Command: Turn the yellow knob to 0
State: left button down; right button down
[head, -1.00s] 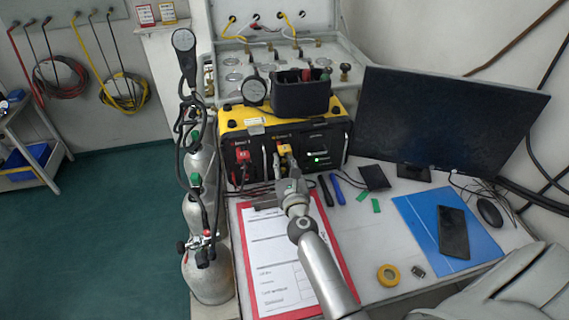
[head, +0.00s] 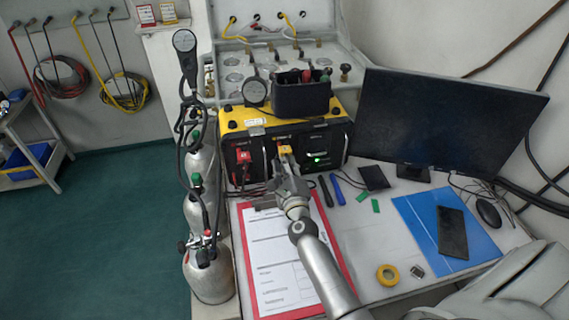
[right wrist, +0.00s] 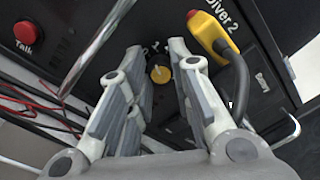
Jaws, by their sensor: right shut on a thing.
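The yellow knob (right wrist: 159,70) is a small round knob with a dark rim on the black front of the panel box (head: 325,150). It shows in the right wrist view between the fingertips of my right gripper (right wrist: 158,66), which is shut on it. In the head view my right gripper (head: 284,170) reaches up to the box front and hides the knob. My left gripper is not in view.
A yellow plug (right wrist: 208,30) with a black cable is close by the right finger. A red "Talk" button (right wrist: 25,32) and a metal handle (right wrist: 95,45) are to the left. A red clipboard (head: 243,235) lies under my arm; gas cylinders (head: 207,275) stand left.

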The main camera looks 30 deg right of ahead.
jog(key=shift+n+p, duration=0.35)
jog(key=shift+n, duration=1.95)
jog(key=c, duration=1.3)
grip_release()
